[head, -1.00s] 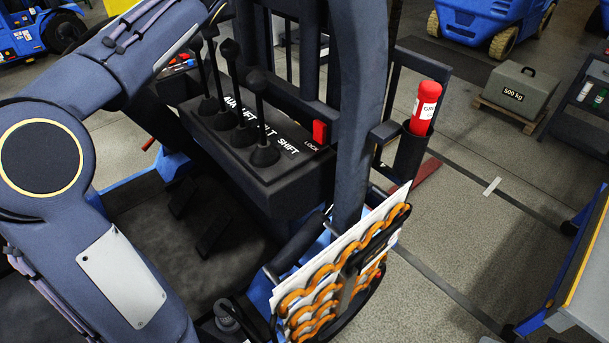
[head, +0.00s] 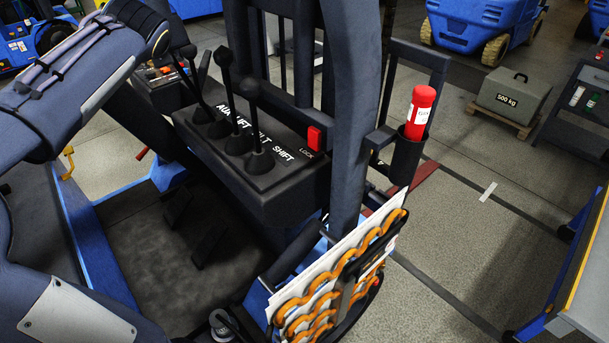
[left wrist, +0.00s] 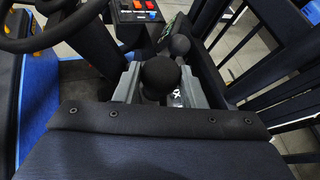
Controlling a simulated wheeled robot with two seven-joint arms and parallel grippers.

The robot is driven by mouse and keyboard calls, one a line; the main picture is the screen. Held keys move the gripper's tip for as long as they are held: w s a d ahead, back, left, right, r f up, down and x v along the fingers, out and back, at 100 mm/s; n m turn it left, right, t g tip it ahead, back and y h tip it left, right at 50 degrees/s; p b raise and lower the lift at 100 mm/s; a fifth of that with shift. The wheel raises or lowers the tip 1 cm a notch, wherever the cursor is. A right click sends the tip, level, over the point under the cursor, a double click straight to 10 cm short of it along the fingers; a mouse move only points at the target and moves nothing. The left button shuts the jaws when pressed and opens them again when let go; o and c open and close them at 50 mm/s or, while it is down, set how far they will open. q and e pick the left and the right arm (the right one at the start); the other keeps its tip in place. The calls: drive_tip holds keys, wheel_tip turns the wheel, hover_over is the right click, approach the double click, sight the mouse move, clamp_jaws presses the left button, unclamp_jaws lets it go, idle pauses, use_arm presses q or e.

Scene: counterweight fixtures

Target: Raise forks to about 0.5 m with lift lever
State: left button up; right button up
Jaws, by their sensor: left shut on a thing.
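A black console (head: 250,190) carries several black levers in a row, with white lettering that includes LIFT, TILT and SHIFT. The nearest lever knob (head: 248,87) and the one beyond it (head: 222,55) stand free. In the left wrist view, the two grey fingers of my left gripper (left wrist: 160,85) are closed on either side of a round black lever knob (left wrist: 160,72). Another knob (left wrist: 180,45) is just beyond it. I cannot tell for certain which lever is held. The forks and my right gripper are not in view.
A red lock switch (head: 315,137) sits at the console's right end. Open floor (head: 465,240) lies beyond, with a 500 kg weight (head: 513,95).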

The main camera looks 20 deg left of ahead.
use_arm(q)
drive_tip(key=shift+s+a+r, duration=0.1)
drive_tip(key=shift+a+r, duration=0.05)
idle(0.3)
drive_tip(key=shift+w+d+r+p, duration=0.2)
drive_tip(key=shift+w+r+p, duration=0.05)
drive_tip(key=shift+w+p, duration=0.15)
drive_tip(key=w, duration=0.1)
drive_tip(key=d, duration=0.1)
drive_tip(key=w+p, duration=0.1)
drive_tip(key=shift+w+d+r, duration=0.15)
drive_tip(key=shift+w+r, duration=0.1)
drive_tip(key=shift+w, duration=0.05)
drive_tip(key=shift+f, duration=0.1)
idle(0.8)
drive_tip(key=shift+w+d, duration=0.4)
drive_tip(key=shift+w, duration=0.3)
idle(1.4)
